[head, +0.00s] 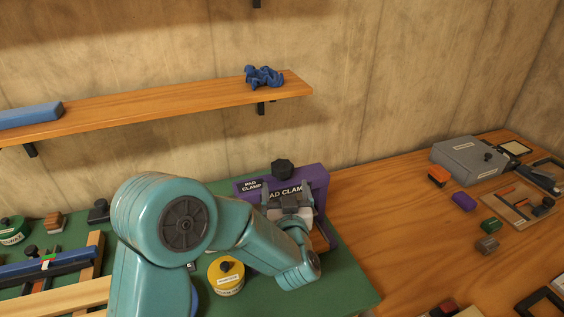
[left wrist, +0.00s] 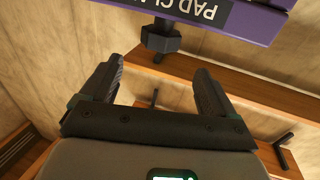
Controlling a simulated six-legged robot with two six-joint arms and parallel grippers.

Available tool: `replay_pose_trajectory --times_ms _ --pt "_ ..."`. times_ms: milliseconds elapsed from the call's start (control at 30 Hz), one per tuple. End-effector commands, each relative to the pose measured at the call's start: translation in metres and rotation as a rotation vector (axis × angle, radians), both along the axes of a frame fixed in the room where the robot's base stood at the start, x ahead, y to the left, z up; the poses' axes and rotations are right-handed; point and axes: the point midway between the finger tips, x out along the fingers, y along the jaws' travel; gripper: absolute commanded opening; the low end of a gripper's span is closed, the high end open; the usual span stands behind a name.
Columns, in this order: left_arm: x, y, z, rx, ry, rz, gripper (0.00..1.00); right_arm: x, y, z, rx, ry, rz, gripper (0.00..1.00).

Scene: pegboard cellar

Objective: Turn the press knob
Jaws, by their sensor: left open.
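The press is a purple frame (head: 318,183) labelled PAD CLAMP, on the green mat behind my left arm. Its black press knob (head: 282,169) stands on top of the frame. My left gripper (head: 289,189) is in front of the frame and covers part of it and its label. In the left wrist view, the purple frame (left wrist: 262,22) appears upside down at the top edge. The knob (left wrist: 160,38) shows there beyond the gap between the open, empty fingers (left wrist: 158,70), apart from both. My right gripper is not in view.
A yellow labelled tin (head: 227,280) stands close to my left arm. A wooden shelf (head: 180,101) with a blue crumpled thing (head: 264,76) is on the wall above. A grey box (head: 466,157) and several small blocks lie at the right; bare wood lies between.

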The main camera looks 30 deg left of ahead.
Motion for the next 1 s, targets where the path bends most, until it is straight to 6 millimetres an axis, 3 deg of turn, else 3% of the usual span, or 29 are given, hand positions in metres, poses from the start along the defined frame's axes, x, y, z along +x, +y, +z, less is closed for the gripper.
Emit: replay_pose_trajectory --times_ms 200,400,600,867,1000 --pt "0.044 0.03 0.003 0.002 0.001 0.004 0.89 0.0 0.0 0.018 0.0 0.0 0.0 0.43" --pt "0.074 0.049 0.002 0.0 0.001 0.002 0.89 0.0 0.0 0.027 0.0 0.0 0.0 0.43" --pt "0.087 0.056 0.0 0.002 0.001 0.0 0.89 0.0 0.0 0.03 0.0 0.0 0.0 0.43" --pt "0.088 0.057 0.0 0.002 0.001 0.0 0.89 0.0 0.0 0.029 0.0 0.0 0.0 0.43" --pt "0.088 0.057 0.0 0.002 0.001 0.0 0.47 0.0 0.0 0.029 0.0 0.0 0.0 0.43"
